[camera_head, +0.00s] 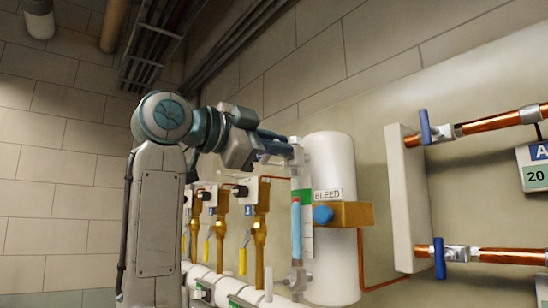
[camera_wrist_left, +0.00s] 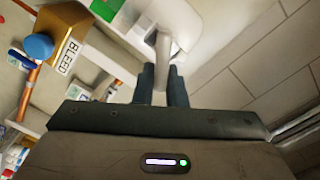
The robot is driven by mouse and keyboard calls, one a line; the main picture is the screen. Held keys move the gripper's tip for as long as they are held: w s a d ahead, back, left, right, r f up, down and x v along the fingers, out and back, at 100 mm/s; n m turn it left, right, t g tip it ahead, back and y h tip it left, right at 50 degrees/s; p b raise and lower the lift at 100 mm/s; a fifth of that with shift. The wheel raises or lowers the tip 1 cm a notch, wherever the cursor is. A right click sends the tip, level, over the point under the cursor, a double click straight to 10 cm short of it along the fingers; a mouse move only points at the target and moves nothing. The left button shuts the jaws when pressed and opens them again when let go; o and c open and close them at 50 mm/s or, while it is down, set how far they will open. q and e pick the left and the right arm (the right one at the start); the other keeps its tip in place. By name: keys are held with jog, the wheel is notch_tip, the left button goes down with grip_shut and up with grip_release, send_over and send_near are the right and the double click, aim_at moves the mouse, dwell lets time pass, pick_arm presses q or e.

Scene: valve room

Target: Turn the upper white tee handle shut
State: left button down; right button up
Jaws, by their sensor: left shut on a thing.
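The upper white tee handle (camera_wrist_left: 163,44) shows in the left wrist view, its stem running down between my fingers. My left gripper (camera_wrist_left: 162,72) is shut on it, with one dark finger on each side. In the head view, my left gripper (camera_head: 284,147) reaches from the left to the upper fitting (camera_head: 299,157) of the gauge beside the white tank. The gripper mostly hides the handle there. A lower white handle (camera_head: 268,284) stands by the gauge's bottom fitting. My right gripper is in neither view.
The white tank (camera_head: 333,240) carries a brass block with a blue knob (camera_head: 323,214) and a BLEED label. Brass valves with yellow levers (camera_head: 243,253) stand at left. Copper pipes with blue handles (camera_head: 425,127) are at right. Open air lies above the tank.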

pick_arm(q)
jog(key=m+b, duration=0.1)
jog(key=m, duration=0.1)
jog(key=f+m+b, duration=0.1)
jog(key=shift+s+d+m, duration=0.1)
jog(key=shift+s+m, duration=0.05)
jog(key=shift+m, duration=0.25)
jog(key=shift+f+m+b, duration=0.25)
jog(key=shift+m+b, duration=0.55)
jog(key=shift+m, duration=0.9)
jog(key=c, duration=1.5)
grip_release()
jog(key=shift+s, duration=0.1)
jog(key=b+v, duration=0.4)
jog(key=v, duration=0.6)
jog(key=shift+s+a, duration=0.15)
jog(key=shift+a, duration=0.15)
